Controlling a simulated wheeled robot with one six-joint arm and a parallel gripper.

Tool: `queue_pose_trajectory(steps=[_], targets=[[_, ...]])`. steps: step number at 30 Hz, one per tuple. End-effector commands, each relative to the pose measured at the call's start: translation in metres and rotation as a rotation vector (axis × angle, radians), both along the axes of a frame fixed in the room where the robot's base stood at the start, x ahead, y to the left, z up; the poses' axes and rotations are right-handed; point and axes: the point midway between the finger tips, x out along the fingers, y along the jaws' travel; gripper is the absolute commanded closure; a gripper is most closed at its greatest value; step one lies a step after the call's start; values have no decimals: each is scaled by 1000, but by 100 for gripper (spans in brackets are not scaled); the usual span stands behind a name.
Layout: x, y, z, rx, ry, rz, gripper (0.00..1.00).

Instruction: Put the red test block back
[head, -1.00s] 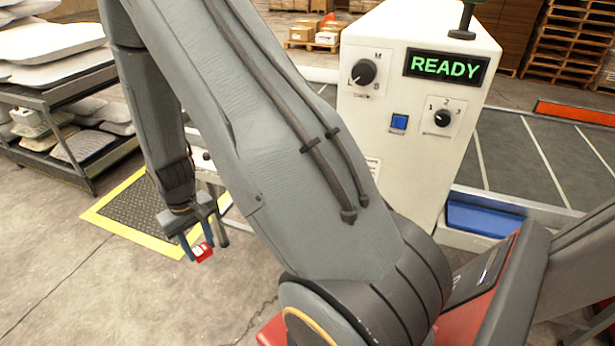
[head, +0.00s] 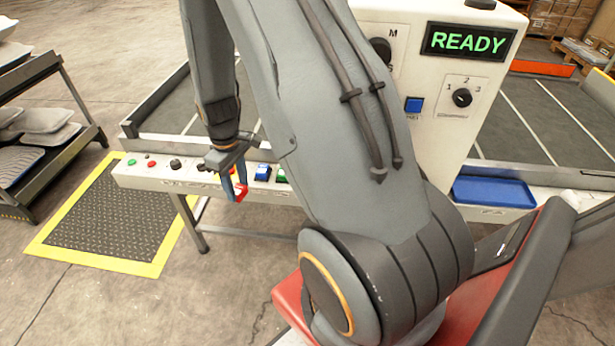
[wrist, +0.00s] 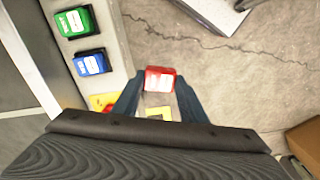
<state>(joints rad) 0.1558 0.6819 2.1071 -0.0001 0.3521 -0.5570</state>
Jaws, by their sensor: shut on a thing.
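My gripper (head: 240,190) is shut on the red test block (head: 241,193), which hangs from the fingertips at the front edge of the white control ledge (head: 150,182). In the wrist view the red block (wrist: 160,78) sits between the blue fingers, with grey floor behind it. A blue block (head: 263,172) and a green block (head: 282,176) sit on the ledge to the right of the gripper. The wrist view also shows the green block (wrist: 74,22) and the blue block (wrist: 90,63). My arm hides part of the ledge.
Small buttons (head: 131,162) and a knob (head: 175,164) are on the ledge's left part. A white machine with a READY display (head: 468,41) stands behind my arm. A blue tray (head: 495,192) lies at right. A yellow-edged mat (head: 110,215) and a shelf rack (head: 75,110) are at left.

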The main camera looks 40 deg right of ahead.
Motion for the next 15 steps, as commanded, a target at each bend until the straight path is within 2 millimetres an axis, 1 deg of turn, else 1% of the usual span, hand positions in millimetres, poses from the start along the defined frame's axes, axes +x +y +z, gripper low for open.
queue_pose_trajectory(steps=[1, 3, 8, 12, 15], targets=[[0, -19, 8, 0, -2, 63, 88], [-2, -41, 15, 0, -2, 171, 88], [-10, -91, 34, -2, -2, 421, 88], [-21, -133, 50, -2, -1, 639, 88], [-31, -160, 61, -1, 0, 785, 88]])
